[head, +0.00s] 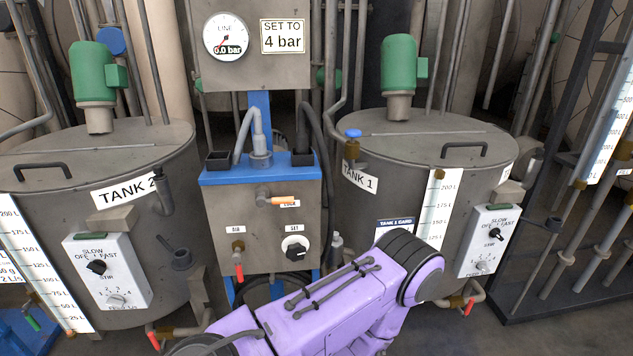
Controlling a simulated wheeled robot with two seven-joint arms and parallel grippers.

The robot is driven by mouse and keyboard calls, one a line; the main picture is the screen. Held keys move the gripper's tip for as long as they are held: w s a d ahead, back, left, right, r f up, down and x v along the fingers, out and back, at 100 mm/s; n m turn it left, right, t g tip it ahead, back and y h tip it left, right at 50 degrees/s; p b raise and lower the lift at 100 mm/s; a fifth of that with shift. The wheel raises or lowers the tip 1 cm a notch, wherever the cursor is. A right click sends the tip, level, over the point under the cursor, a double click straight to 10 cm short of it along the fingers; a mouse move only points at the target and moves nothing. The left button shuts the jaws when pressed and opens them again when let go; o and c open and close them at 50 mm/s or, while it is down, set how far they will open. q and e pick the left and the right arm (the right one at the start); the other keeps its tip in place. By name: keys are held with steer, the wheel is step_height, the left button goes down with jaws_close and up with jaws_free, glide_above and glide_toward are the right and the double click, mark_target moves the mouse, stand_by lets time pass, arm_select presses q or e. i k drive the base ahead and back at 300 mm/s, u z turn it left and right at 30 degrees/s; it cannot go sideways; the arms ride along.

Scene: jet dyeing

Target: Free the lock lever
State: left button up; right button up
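The lock lever (282,200) has an orange grip and lies about level on the front of the grey unit (225,214) between the two tanks. A small label, which seems to read LOCK, sits just below it and is partly covered. A black SET knob (294,247) on a white plate is below the lever to the right. A red-handled valve (239,270) sits below the lever to the left, under another small label. My purple arm crosses the lower middle, in front of the unit's base. Neither gripper shows.
TANK 2 (60,200) stands left and TANK 1 (400,195) right, each with a white control box. Above the unit, a LINE gauge (226,36) reads 0.0 bar beside a sign (283,36) saying SET TO 4 bar. Grey hoses rise from the unit's top.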

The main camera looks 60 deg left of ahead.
mark_target(261, 202)
steer(key=i, duration=2.55)
steer(key=u, duration=3.1)
